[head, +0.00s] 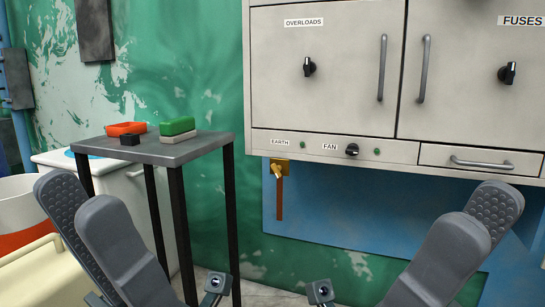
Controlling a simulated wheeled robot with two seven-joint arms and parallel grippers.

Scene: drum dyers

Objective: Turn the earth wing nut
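The earth wing nut (278,170) is a small brass-coloured fitting under the lower edge of the grey cabinet, below the "EARTH" label. A brown-orange strip (279,200) hangs down from it. My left gripper (80,200) is at the lower left, in front of the small table, with its fingers apart and nothing seen between them. My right gripper (481,212) is at the lower right, also with its fingers apart and empty. Both are well away from the wing nut, one on each side.
The cabinet (330,110) has door handles, black knobs, a fan switch (352,150) and a drawer (480,160). A dark table (190,149) at left holds red, green and black items. A pale bin (30,270) stands at lower left. The space before the wing nut looks clear.

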